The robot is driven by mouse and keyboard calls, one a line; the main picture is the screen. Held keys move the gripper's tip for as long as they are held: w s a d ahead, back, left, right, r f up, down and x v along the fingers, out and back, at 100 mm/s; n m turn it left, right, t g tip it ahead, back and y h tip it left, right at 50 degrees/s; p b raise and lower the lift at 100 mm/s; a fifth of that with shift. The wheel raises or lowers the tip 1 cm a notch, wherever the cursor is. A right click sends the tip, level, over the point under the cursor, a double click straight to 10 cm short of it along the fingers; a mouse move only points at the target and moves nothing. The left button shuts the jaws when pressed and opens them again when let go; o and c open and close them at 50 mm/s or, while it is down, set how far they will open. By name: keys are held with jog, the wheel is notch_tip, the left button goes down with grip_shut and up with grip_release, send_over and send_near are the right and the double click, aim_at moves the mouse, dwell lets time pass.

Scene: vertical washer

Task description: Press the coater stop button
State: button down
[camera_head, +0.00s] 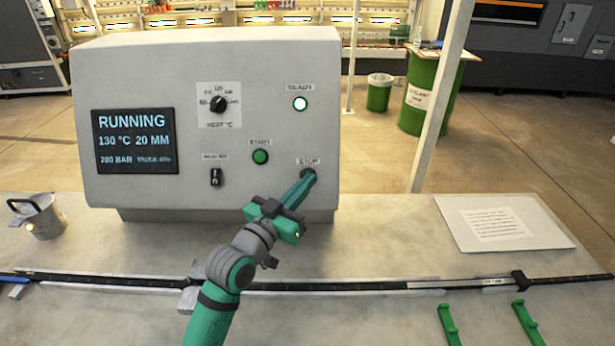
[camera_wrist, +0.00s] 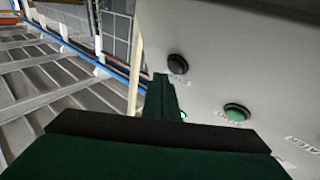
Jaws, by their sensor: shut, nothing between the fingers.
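The coater's grey control box (camera_head: 130,60) stands on the bench, its display (camera_head: 135,141) reading RUNNING, 130 °C, 20 MM and 200 BAR. The dark stop button (camera_head: 308,173) is at the lower right of the panel, under a STOP label. My gripper (camera_head: 306,178) is shut and empty, its fingertips at the stop button and partly covering it. In the wrist view the dark stop button (camera_wrist: 178,64) shows just right of my fingertips (camera_wrist: 160,80). I cannot tell whether they touch it. The green start button (camera_head: 260,157) is up and left of it; it also shows in the wrist view (camera_wrist: 236,112).
A lit READY lamp (camera_head: 300,104) sits above the stop button. A heat knob (camera_head: 218,104) and a small switch (camera_head: 215,177) are further left. A metal can (camera_head: 45,222) stands left, a paper sheet on a board (camera_head: 450,225) lies right, and a dark rail (camera_head: 370,285) crosses the bench.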

jog(key=shift+a, duration=0.15)
jog(key=shift+w+a+f, duration=0.15)
jog(key=shift+w+a, duration=0.05)
jog(key=shift+w, duration=0.2)
